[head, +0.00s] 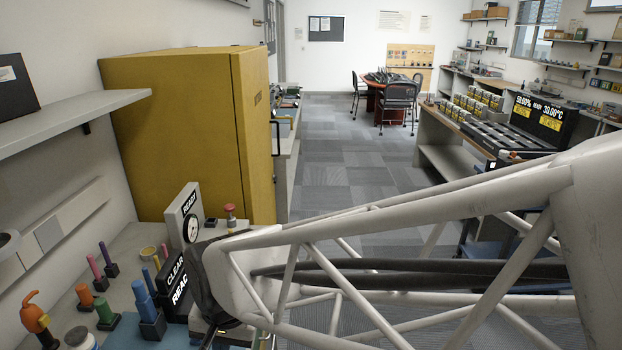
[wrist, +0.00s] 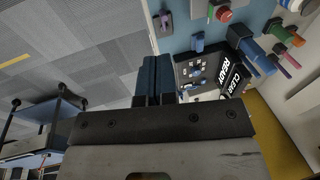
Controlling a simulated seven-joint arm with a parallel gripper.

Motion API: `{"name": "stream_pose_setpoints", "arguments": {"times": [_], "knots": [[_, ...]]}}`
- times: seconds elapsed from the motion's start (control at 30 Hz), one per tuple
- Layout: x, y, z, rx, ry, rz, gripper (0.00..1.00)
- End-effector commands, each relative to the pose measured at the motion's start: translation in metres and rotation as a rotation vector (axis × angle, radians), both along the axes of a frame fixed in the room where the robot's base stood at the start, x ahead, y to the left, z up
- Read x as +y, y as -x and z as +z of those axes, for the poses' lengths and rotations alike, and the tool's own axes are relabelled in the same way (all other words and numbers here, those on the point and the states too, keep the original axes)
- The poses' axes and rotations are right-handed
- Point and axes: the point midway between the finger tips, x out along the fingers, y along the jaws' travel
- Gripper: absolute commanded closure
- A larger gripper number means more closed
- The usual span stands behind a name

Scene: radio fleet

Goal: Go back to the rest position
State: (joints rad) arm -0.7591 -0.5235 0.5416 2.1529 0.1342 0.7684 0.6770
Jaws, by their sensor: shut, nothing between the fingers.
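My gripper (wrist: 156,60) shows in the wrist view as two dark blue fingers pressed together with nothing between them. The fingers point toward the edge of the workbench, with grey floor tiles beside them. In the head view my pale truss-like arm crosses from the right edge to the bench at lower left. The fingers cannot be made out there. Black signs reading CLEAR (head: 173,272) and READY stand by the arm's far end. They also show right of the fingers in the wrist view (wrist: 230,80), apart from them.
A yellow cabinet (head: 175,140) stands behind the bench. A gauge panel (head: 185,218), a red knob (head: 230,210) and several coloured pegs, one a blue peg (head: 144,300), crowd the bench around the arm's end. The carpet aisle (head: 335,160) is open. A counter with displays (head: 540,118) stands at right.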

Motion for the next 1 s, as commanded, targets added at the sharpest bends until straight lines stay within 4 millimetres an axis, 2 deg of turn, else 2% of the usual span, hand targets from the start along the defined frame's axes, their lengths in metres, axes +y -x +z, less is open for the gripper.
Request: {"name": "stream_pose_setpoints", "arguments": {"times": [0.23, 0.5, 1.0], "knots": [[-0.053, -0.018, 0.017, -0.032, 0.017, -0.010, 1.00], [-0.110, -0.027, 0.032, -0.064, 0.042, -0.013, 1.00], [-0.210, -0.022, 0.054, -0.111, 0.101, -0.025, 1.00]]}}
